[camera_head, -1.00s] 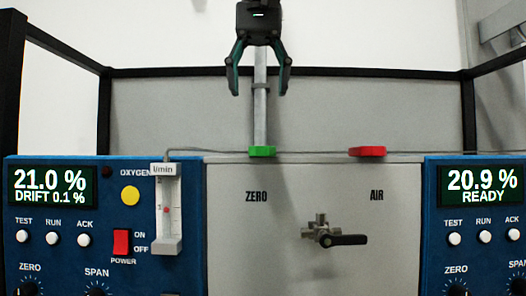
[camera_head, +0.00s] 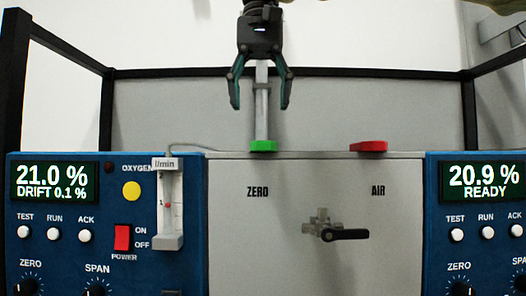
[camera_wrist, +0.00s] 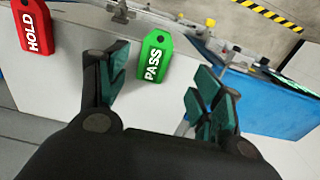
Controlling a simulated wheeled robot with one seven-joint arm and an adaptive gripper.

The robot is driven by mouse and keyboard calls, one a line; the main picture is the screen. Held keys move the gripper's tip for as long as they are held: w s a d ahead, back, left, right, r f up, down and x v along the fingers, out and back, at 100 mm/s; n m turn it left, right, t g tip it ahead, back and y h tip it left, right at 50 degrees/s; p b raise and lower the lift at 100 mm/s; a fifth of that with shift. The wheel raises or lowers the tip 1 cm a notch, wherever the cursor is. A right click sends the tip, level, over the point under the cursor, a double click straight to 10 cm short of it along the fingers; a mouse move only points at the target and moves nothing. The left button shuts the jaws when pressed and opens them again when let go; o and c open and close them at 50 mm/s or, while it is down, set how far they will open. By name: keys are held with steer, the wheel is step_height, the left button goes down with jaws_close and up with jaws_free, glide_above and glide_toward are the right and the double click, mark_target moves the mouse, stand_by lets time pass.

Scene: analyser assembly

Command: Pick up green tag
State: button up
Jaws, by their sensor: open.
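The green tag (camera_head: 263,146) lies on the top edge of the grey panel, above the word ZERO, in the head view. In the wrist view it reads PASS (camera_wrist: 154,59) and lies ahead of the fingers, in the gap between them but nearer the left one. My gripper (camera_head: 259,106) points down above the green tag, with its fingers open and empty, apart from the tag. It also shows in the wrist view (camera_wrist: 160,85). A red tag (camera_head: 369,146) lies to the right on the same edge; in the wrist view it reads HOLD (camera_wrist: 33,38).
A grey post (camera_head: 262,100) stands behind my gripper. Blue analyser units with displays (camera_head: 54,182) flank the grey panel (camera_head: 300,230), which carries a valve with a black handle (camera_head: 345,235). A flowmeter (camera_head: 168,205) is left of the panel. A dark frame (camera_head: 330,73) runs behind.

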mark_target(264, 147)
steer(key=shift+f, duration=1)
steer(key=shift+w+d+f+p, duration=0.15)
steer(key=shift+f+p, duration=0.15)
steer(key=shift+f, duration=0.35)
steer(key=shift+s+d+f+p, duration=0.1)
steer(key=shift+d+f+p, duration=0.1)
steer(key=shift+f+p, duration=0.3)
steer(key=shift+w+d+f+p, duration=0.1)
steer(key=shift+d+f+p, duration=0.05)
steer(key=shift+f, duration=0.6)
steer(key=shift+a+f, duration=0.2)
steer(key=shift+f, duration=0.4)
steer(key=c, duration=1.1)
